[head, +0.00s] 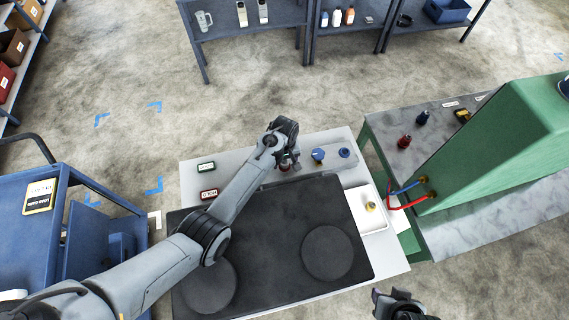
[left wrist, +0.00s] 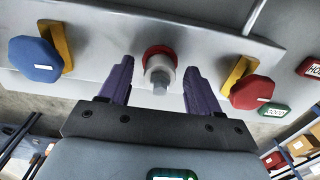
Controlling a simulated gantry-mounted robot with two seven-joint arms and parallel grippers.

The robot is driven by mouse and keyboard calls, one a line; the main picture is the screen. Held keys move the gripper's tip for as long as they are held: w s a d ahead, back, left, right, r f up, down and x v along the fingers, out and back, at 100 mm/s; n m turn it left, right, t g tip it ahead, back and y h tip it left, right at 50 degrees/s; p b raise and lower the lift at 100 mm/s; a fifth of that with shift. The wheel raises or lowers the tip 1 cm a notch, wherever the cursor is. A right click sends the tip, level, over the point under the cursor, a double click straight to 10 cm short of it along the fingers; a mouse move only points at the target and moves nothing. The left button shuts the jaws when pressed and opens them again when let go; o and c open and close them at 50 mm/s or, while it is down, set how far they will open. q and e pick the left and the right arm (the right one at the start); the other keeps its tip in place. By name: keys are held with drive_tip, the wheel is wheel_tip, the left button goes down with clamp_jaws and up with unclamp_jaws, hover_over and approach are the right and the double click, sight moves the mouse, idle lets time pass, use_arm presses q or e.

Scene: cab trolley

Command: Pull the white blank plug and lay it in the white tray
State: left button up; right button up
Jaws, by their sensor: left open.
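The white blank plug (left wrist: 159,76) sticks out of a red ring (left wrist: 157,53) on a pale grey panel in the left wrist view. My left gripper (left wrist: 158,72) is open, with one purple finger on each side of the plug and visible gaps between. In the head view my left gripper (head: 288,155) is over the panel (head: 333,158) at the back of the trolley and hides most of the plug. The white tray (head: 378,222) lies at the trolley's right side, with a small yellowish piece (head: 370,206) in it. My right gripper (head: 395,301) is at the bottom edge, far from the plug.
A blue knob (left wrist: 36,60) and a red knob (left wrist: 251,91), each by a yellow bracket, flank the plug. The black top (head: 275,245) with two round plates fills the trolley's front. A green housing (head: 490,140) with red and blue hoses stands right.

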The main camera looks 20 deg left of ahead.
idle(0.6)
use_arm(q)
drive_tip(key=shift+p, duration=0.6)
idle(0.6)
clamp_jaws()
idle(0.5)
drive_tip(key=shift+r, duration=0.15)
drive_tip(key=shift+r+p, duration=2.9)
drive_tip(key=shift+p, duration=0.5)
